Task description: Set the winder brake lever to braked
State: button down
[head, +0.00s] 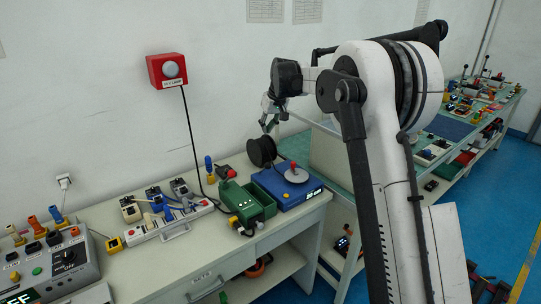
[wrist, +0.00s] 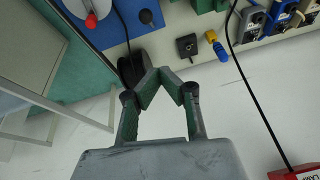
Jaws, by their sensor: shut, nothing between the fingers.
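The winder appears to be the blue box (head: 286,187) with a pale disc (head: 295,174), a red knob (head: 294,167) and a black spool (head: 262,151) at its back. In the wrist view the blue box (wrist: 120,28) is at the top left, with the red knob (wrist: 91,20) on the disc and the spool (wrist: 132,68) behind. I cannot clearly make out the brake lever or its setting. My gripper (head: 268,118) is above the spool near the wall. Its fingertips (wrist: 155,74) meet, shut and empty, and overlap the spool's edge in the wrist view.
A green box (head: 246,203) stands left of the winder. Wall is close behind my gripper.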

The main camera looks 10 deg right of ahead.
jog(key=w+f, duration=0.1)
jog(key=w+d+f, duration=0.1)
jog(key=shift+w+d+f, duration=0.15)
jog(key=shift+w+f, duration=0.15)
jog(key=shift+w, duration=0.1)
jog(key=p, duration=0.1)
send_over(264, 169)
jog(key=w+d, duration=0.1)
notch_tip(264, 169, down, 11)
jog(key=shift+s+d+f, duration=0.1)
jog(key=shift+s+f, duration=0.2)
jog(key=shift+s, duration=0.15)
jog(key=shift+s+f, duration=0.1)
dwell(0.4)
